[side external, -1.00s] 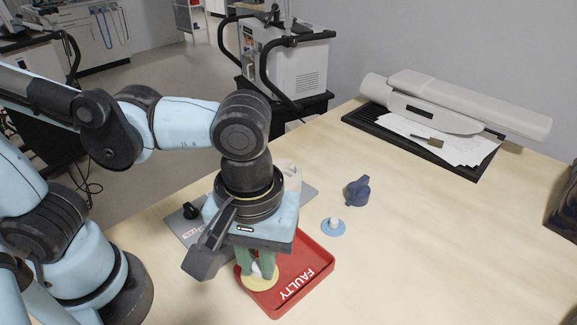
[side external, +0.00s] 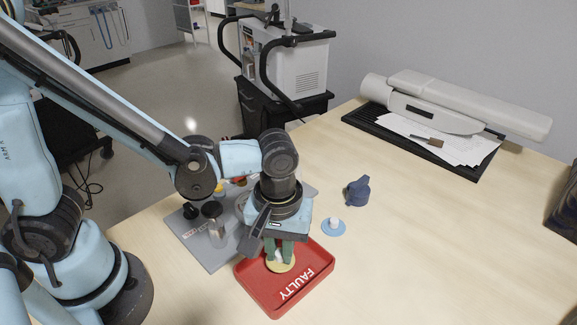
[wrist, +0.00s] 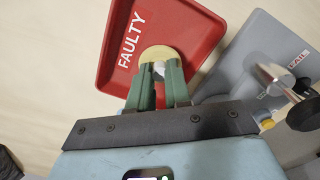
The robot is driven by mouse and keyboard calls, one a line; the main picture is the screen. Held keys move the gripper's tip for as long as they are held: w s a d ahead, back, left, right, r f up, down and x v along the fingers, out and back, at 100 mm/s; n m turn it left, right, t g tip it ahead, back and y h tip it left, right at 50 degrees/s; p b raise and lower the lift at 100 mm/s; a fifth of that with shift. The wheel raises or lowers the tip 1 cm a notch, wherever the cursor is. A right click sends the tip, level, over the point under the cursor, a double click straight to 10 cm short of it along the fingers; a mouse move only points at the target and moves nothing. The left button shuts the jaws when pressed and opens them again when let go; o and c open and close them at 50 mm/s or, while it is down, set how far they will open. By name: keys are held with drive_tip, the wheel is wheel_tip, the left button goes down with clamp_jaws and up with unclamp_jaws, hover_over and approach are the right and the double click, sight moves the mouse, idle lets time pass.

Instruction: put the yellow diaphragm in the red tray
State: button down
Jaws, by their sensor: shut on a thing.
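The yellow diaphragm (side external: 281,262) is a flat disc with a pale central stem. My gripper (side external: 284,257) points down with its green fingers shut on that stem. The diaphragm is over the inside of the red tray (side external: 262,298), which is marked FAULTY. In the wrist view the diaphragm (wrist: 158,54) shows just beyond the fingertips (wrist: 159,72), against the floor of the red tray (wrist: 187,22). I cannot tell whether it touches the tray floor.
A blue disc with a pale stem (side external: 333,227) and a dark blue knob-like part (side external: 357,190) are on the table to the right. A grey plate (side external: 205,252) with several parts lies left of the tray.

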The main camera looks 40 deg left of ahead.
sight(280, 252)
drive_tip(key=shift+f, duration=0.7)
drive_tip(key=c, duration=1.1)
unclamp_jaws()
wheel_tip(280, 252, up, 13)
drive_tip(key=w+a+m+t, duration=0.1)
drive_tip(key=a+m+t, duration=0.1)
drive_tip(key=a, duration=0.3)
drive_tip(key=a+f+m+t, duration=0.1)
drive_tip(key=a+m+t, duration=0.1)
drive_tip(key=a, duration=0.3)
drive_tip(key=w+a+m+t, duration=0.1)
drive_tip(key=a+m+t, duration=0.1)
drive_tip(key=a, duration=0.3)
drive_tip(key=shift+w+a+f+m+t, duration=0.15)
drive_tip(key=shift+w+a+m+t, duration=0.2)
drive_tip(key=shift+t, duration=0.25)
drive_tip(key=shift+d, duration=0.1)
